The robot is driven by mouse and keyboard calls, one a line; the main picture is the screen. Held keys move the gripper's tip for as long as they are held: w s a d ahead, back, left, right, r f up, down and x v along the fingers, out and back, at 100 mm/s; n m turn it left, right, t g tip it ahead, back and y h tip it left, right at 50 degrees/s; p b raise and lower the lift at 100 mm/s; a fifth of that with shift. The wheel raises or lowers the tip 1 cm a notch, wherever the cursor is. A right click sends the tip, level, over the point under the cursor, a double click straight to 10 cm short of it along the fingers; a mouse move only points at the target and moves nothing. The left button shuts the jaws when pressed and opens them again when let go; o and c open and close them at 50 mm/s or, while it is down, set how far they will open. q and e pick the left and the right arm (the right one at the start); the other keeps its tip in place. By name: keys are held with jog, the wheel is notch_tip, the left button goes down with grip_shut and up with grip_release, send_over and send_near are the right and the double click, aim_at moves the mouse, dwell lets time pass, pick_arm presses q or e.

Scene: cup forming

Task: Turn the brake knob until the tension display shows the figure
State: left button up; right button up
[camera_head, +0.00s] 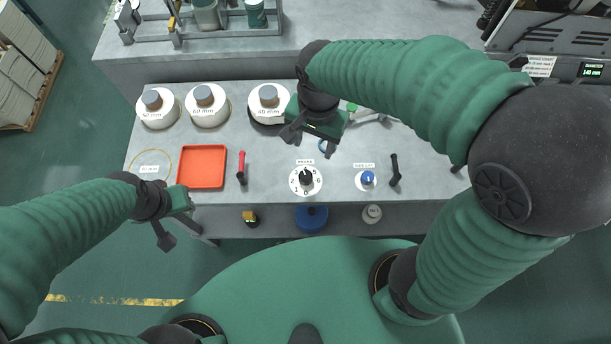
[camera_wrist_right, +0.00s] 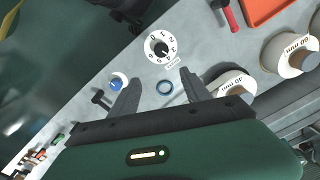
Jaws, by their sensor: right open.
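A black knob on a white numbered dial (camera_head: 306,178) sits near the front edge of the bench; its small label is too blurred to read. It also shows in the right wrist view (camera_wrist_right: 161,47). My right gripper (camera_head: 310,140) is open and empty, behind the dial and apart from it. In the wrist view its fingers (camera_wrist_right: 160,78) are spread, with the dial beyond them. A display (camera_head: 592,69) at the upper right appears to read 140 mm under "DIAMETER"; I make out no tension figure. My left gripper (camera_head: 178,220) is off the bench's front left; its opening is unclear.
A blue knob (camera_head: 368,178) and a black lever (camera_head: 395,170) stand right of the dial. A blue ring (camera_head: 324,146) lies behind it. A red-handled tool (camera_head: 241,168) and orange tray (camera_head: 202,147) are left. White spools (camera_head: 207,118) line the back.

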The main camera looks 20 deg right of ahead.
jog(key=a+m, duration=0.2)
jog(key=b, duration=0.2)
send_near(305, 175)
jog(key=shift+g, duration=0.3)
notch_tip(305, 175, down, 9)
jog(key=shift+w+a+f, duration=0.15)
pick_arm(q)
jog(key=shift+s+x, duration=0.25)
jog(key=shift+x, duration=0.9)
jog(key=shift+a+f, duration=0.1)
pick_arm(e)
grip_shut()
jog(key=shift+r+n+p, duration=0.3)
jog(key=shift+p, duration=0.35)
jog(key=shift+n+p, duration=0.3)
jog(key=shift+n, duration=0.2)
pick_arm(q)
jog(key=shift+v, duration=0.8)
pick_arm(e)
jog(key=shift+f, duration=0.25)
